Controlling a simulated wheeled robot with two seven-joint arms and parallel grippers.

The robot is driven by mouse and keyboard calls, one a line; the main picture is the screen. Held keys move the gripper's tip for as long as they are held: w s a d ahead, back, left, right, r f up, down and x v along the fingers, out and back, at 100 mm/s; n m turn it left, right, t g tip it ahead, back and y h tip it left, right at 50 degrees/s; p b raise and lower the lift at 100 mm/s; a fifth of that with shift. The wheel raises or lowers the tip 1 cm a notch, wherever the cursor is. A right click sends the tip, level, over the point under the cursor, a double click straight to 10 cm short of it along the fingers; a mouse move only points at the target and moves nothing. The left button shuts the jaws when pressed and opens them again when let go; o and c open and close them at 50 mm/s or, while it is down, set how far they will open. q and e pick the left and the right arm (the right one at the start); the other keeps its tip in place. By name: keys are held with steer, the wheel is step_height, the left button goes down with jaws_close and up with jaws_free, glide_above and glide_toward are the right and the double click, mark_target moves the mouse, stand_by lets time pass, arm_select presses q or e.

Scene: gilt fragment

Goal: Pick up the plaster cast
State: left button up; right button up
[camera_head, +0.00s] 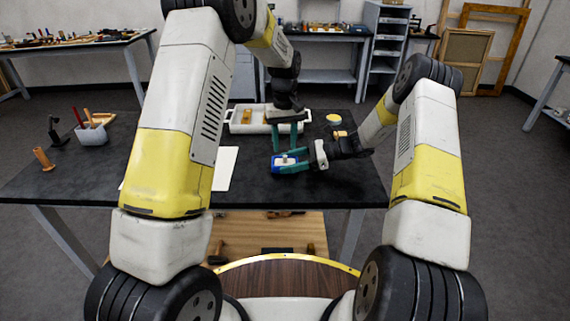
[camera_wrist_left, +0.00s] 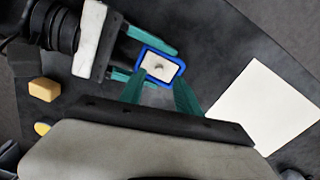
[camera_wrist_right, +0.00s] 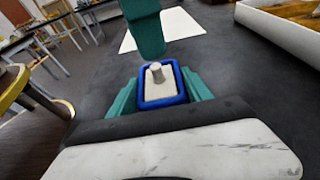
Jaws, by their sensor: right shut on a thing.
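The plaster cast (camera_head: 284,161) is a small white block with a raised knob, seated in a blue mould frame (camera_head: 277,170). The cast shows in the left wrist view (camera_wrist_left: 158,67) and the right wrist view (camera_wrist_right: 153,91), its knob upward. My right gripper (camera_head: 289,163) is shut on the blue frame from its sides, just above or on the dark table; I cannot tell which. My left gripper (camera_head: 284,147) is above the cast, pointing down, its teal fingers apart and empty. In the left wrist view its fingertips (camera_wrist_left: 160,80) are close to the frame.
A white tray (camera_head: 240,127) stands behind the left gripper. A yellow block (camera_head: 340,134) and a round yellow-topped pot (camera_head: 334,118) are to the right. A white sheet (camera_head: 225,168) lies left of the cast. A tool cup (camera_head: 91,134) stands at far left on the dark table (camera_head: 355,183).

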mark_target(285, 156)
arm_select(q)
step_height(285, 156, down, 4)
steer(key=shift+w+d+f, duration=0.1)
steer(key=shift+f, duration=0.1)
jaws_close()
steer(key=shift+r, duration=0.1)
step_height(285, 156, up, 10)
stand_by(0.6)
arm_select(e)
steer(key=o, duration=1.1)
